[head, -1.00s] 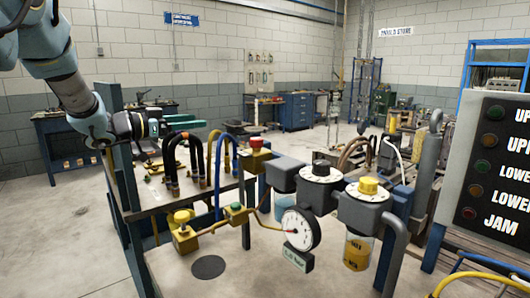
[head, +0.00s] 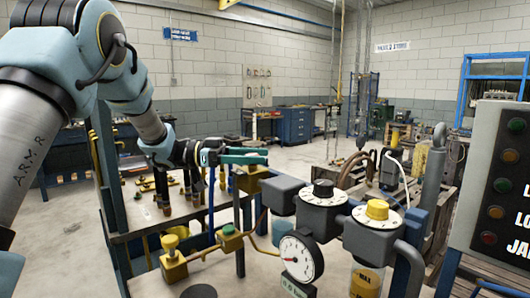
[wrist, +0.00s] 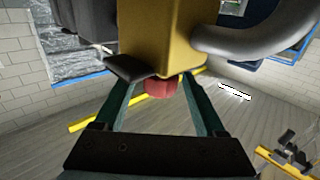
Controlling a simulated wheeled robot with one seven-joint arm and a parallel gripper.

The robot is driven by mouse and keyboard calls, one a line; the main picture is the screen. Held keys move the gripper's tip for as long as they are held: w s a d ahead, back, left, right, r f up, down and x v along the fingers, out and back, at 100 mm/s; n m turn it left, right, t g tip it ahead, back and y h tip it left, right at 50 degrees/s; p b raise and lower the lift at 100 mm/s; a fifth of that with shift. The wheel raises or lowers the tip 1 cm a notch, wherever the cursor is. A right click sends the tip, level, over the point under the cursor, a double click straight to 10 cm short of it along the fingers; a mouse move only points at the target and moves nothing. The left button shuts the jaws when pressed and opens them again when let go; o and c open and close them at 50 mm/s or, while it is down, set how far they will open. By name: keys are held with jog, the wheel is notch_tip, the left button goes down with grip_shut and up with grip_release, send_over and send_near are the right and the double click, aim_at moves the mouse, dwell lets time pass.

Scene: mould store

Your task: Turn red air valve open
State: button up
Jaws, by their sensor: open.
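The red valve knob (wrist: 160,88) shows in the wrist view under a yellow valve block (wrist: 165,40). My gripper (wrist: 158,82) is open, with one green finger on each side of the knob. Narrow gaps seem to show between fingers and knob; I cannot tell whether either touches. In the head view my gripper (head: 262,156) is over the top of the yellow valve block (head: 247,182), and the red knob is hidden behind the fingers.
Grey units with a black dial (head: 323,188) and a yellow dial (head: 377,209) stand right of the valve. A round gauge (head: 297,257) hangs in front. A dark lamp panel (head: 500,185) is at far right.

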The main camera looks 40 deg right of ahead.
jog(key=shift+x, duration=1.2)
jog(key=shift+c, duration=0.4)
grip_shut()
